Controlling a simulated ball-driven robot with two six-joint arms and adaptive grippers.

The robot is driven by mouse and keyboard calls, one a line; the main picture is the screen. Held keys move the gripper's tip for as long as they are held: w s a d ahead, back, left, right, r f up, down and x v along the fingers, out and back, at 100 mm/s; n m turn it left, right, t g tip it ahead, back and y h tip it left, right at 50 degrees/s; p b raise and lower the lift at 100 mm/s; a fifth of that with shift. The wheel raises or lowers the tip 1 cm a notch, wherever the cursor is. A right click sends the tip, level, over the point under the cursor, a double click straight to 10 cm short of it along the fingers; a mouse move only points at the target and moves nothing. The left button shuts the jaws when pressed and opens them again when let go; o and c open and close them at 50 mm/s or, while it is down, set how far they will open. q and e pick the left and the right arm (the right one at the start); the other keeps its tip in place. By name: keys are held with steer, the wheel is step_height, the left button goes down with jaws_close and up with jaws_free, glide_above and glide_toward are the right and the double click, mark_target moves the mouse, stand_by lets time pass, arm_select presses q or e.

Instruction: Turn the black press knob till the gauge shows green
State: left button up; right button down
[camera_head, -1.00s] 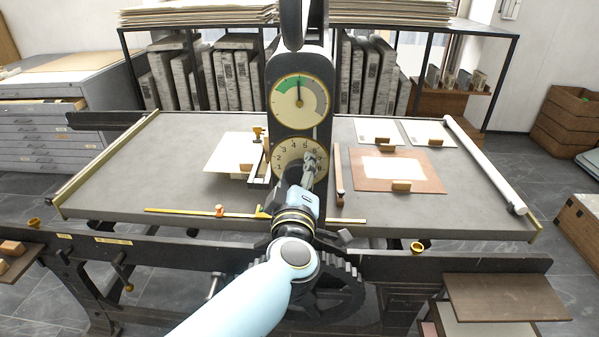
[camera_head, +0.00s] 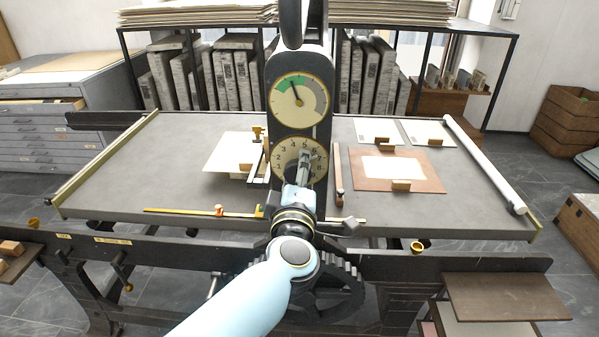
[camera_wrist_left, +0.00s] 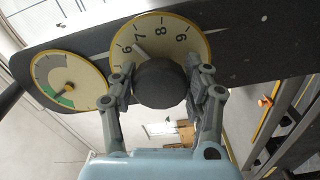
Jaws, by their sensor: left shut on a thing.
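The black press knob (camera_wrist_left: 162,82) sits in front of a cream numbered dial (camera_wrist_left: 185,35) on the dark press column. My left gripper (camera_wrist_left: 160,85) is shut on the knob, one finger on each side. In the head view the left gripper (camera_head: 305,160) covers the knob and part of the dial (camera_head: 285,150). Above the dial is the round gauge (camera_head: 299,102) with a green band at upper left and a grey band at right. Its needle points up and slightly left, into the green. The gauge also shows in the left wrist view (camera_wrist_left: 85,85). The right gripper is out of view.
The grey press bed (camera_head: 130,170) spreads behind the column, with paper sheets and a brown board (camera_head: 430,180) on it. A white roll (camera_head: 485,163) lies along its right side. A dark front rail (camera_head: 180,252) runs below.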

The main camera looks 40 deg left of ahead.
arm_select(q)
steer(key=o, duration=1.2)
